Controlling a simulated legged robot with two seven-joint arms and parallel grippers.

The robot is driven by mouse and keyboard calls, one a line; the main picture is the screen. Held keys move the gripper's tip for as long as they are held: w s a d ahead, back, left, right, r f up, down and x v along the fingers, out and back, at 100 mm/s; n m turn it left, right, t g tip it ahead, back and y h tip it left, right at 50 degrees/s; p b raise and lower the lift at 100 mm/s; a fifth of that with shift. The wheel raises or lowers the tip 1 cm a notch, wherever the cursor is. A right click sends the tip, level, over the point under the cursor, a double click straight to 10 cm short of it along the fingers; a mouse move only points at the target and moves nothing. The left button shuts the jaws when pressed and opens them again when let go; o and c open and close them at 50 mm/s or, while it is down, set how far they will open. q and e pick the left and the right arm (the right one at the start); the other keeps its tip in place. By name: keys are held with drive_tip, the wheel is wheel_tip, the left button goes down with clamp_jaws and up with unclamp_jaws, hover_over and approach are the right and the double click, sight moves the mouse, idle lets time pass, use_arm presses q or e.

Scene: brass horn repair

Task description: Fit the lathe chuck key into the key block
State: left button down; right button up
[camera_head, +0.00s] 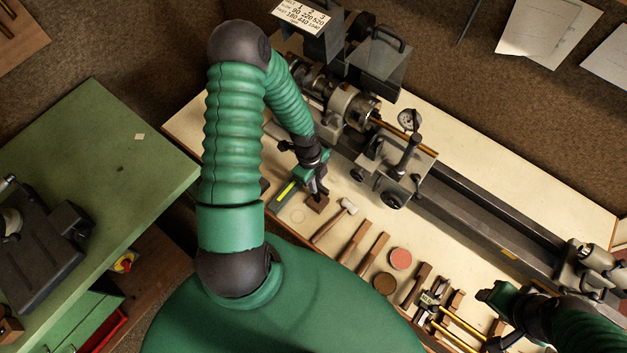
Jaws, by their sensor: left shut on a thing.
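My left gripper (319,184) reaches down to the pale bench beside the lathe. It is shut on a small dark thing, probably the lathe chuck key, which is mostly hidden by the fingers. A small brown block (317,204), which looks like the key block, sits on the bench right under the fingertips. I cannot tell whether the held thing is in the block or just above it. My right gripper (494,294) is at the lower right over the tools; its fingers are too unclear to tell open from shut.
The lathe (345,105) runs along the back of the bench, its carriage (395,170) close to my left arm. A mallet (334,220), wooden-handled tools (373,254), a pink round tin (400,259) and a brown one (384,284) lie in front. A green table (100,170) stands left.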

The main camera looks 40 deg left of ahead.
use_arm(q)
drive_tip(key=shift+d+r, duration=0.1)
drive_tip(key=shift+d, duration=0.35)
drive_tip(key=shift+a, duration=1.25)
drive_tip(key=shift+d, duration=0.45)
drive_tip(key=shift+b, duration=0.3)
drive_tip(key=shift+s+f+y+b, duration=0.1)
drive_tip(key=shift+f+y+b, duration=0.1)
drive_tip(key=shift+y+b, duration=0.2)
use_arm(e)
drive_tip(key=shift+d+f, duration=0.1)
drive_tip(key=shift+f, duration=0.6)
use_arm(q)
drive_tip(key=shift+d+r, duration=0.1)
drive_tip(key=shift+d, duration=0.1)
use_arm(e)
drive_tip(key=shift+d, duration=0.15)
use_arm(q)
drive_tip(key=shift+f, duration=0.2)
use_arm(e)
drive_tip(key=shift+f, duration=0.1)
